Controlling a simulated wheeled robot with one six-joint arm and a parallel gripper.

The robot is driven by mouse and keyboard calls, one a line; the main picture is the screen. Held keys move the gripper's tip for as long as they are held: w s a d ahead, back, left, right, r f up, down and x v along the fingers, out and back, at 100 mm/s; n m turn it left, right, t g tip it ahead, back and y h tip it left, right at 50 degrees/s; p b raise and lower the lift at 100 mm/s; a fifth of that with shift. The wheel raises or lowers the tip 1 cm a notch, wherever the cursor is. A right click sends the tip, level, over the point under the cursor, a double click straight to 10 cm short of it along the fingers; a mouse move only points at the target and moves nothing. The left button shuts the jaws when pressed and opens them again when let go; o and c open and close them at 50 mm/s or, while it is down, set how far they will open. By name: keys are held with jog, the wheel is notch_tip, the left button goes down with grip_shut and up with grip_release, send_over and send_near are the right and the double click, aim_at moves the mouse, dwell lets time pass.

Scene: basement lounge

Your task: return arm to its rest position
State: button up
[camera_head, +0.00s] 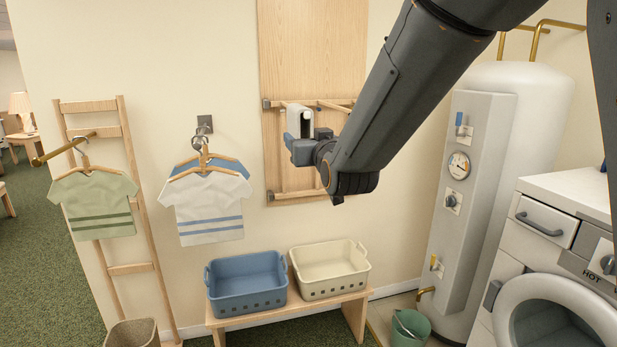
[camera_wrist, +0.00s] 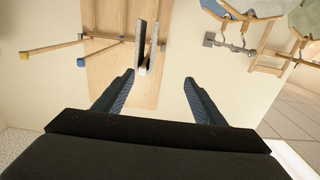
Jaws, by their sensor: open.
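My gripper (camera_head: 301,149) is in front of the wooden wall panel in the head view, at the end of my raised, outstretched arm. In the wrist view my gripper (camera_wrist: 158,86) has its two blue-grey fingers spread apart with nothing held between them. A pale bracket-like piece (camera_wrist: 146,46) on the panel shows beyond the fingertips; it also shows just above my gripper in the head view (camera_head: 299,119). The fingers look apart from it, but the exact gap is hard to tell.
The wooden panel (camera_head: 311,45) has rails (camera_head: 340,107). Shirts hang on a wall hook (camera_head: 204,124) and a ladder rack (camera_head: 125,122). Blue (camera_head: 247,283) and cream (camera_head: 330,269) baskets stand on a bench (camera_head: 355,317). A boiler (camera_head: 508,190), washer (camera_head: 567,312) and green bucket (camera_head: 410,328) stand right.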

jog(key=s+d+f+m+g+h, duration=0.1)
jog(key=s+d+f+g, duration=0.25)
jog(key=f, duration=0.25)
jog(key=s+d+f+g+h, duration=0.2)
jog(key=s+d+f, duration=0.25)
jog(key=f, duration=0.25)
jog(key=s+d+f+m+g+h, duration=0.1)
jog(key=s+d+f+g, duration=0.25)
jog(key=f, duration=0.25)
jog(key=s+d+f+g, duration=0.2)
jog(key=s+f, duration=0.1)
jog(key=s, duration=0.4)
jog(key=s+d+f+g, duration=0.3)
jog(key=s, duration=0.4)
jog(key=s+d+f+m+g+h, duration=0.1)
jog(key=s+d+f+g, duration=0.1)
jog(key=s, duration=0.5)
jog(key=shift+d+f+g, duration=0.3)
jog(key=shift+d+f, duration=0.35)
jog(key=shift+f, duration=0.25)
